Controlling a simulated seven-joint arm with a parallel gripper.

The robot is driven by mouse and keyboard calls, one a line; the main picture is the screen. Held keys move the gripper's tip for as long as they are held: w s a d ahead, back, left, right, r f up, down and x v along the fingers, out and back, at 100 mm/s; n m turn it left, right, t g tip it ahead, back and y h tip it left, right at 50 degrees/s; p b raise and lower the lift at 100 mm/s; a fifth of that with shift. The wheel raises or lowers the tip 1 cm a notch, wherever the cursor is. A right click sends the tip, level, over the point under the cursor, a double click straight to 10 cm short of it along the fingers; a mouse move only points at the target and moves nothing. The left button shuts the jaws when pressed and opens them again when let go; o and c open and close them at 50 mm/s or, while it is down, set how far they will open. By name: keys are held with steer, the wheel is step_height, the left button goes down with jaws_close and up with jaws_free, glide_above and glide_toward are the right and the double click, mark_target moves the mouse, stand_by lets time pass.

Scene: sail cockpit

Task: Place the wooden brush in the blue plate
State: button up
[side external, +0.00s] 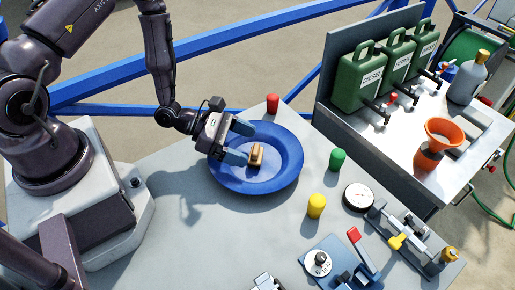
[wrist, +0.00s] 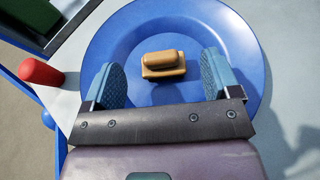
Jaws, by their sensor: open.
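The wooden brush (side external: 257,155) is small and tan and lies inside the blue plate (side external: 285,175), near its middle. In the wrist view the brush (wrist: 163,64) rests on the floor of the plate (wrist: 240,40), a little beyond my fingertips. My gripper (side external: 240,142) is over the left part of the plate, with its blue fingers pointing toward the brush. In the wrist view my gripper (wrist: 160,75) is open, with the fingers wide apart and the brush between and just ahead of them. Nothing is held.
A red peg (side external: 273,103) stands behind the plate; a green peg (side external: 337,159) and a yellow peg (side external: 316,206) stand to its right. A gauge (side external: 358,196) and a lever fixture (side external: 340,268) are at front right. Green jerrycans (side external: 362,80) stand on a metal bench (side external: 400,150).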

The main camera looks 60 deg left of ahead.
steer(key=v, duration=0.7)
steer(key=shift+s+a+r, duration=0.15)
steer(key=shift+r, duration=0.05)
steer(key=s+d+r+m+g, duration=0.25)
steer(key=r+m+g, duration=0.25)
steer(key=r+m, duration=0.3)
steer(key=s+d+r+m+g, duration=0.1)
steer(key=d+r+m+g, duration=0.25)
steer(key=r+m, duration=0.45)
steer(key=s+a+r+m+t+y, duration=0.2)
steer(key=a+r+m+y, duration=0.1)
steer(key=r+m+y, duration=0.1)
steer(key=s+a+r+m+t+y, duration=0.2)
steer(key=s+a+r+m+y, duration=0.1)
steer(key=r+m+y, duration=0.2)
step_height(320, 180, up, 4)
steer(key=shift+s+f+m+y, duration=0.2)
steer(key=shift+m+y, duration=0.1)
steer(key=shift+m, duration=0.7)
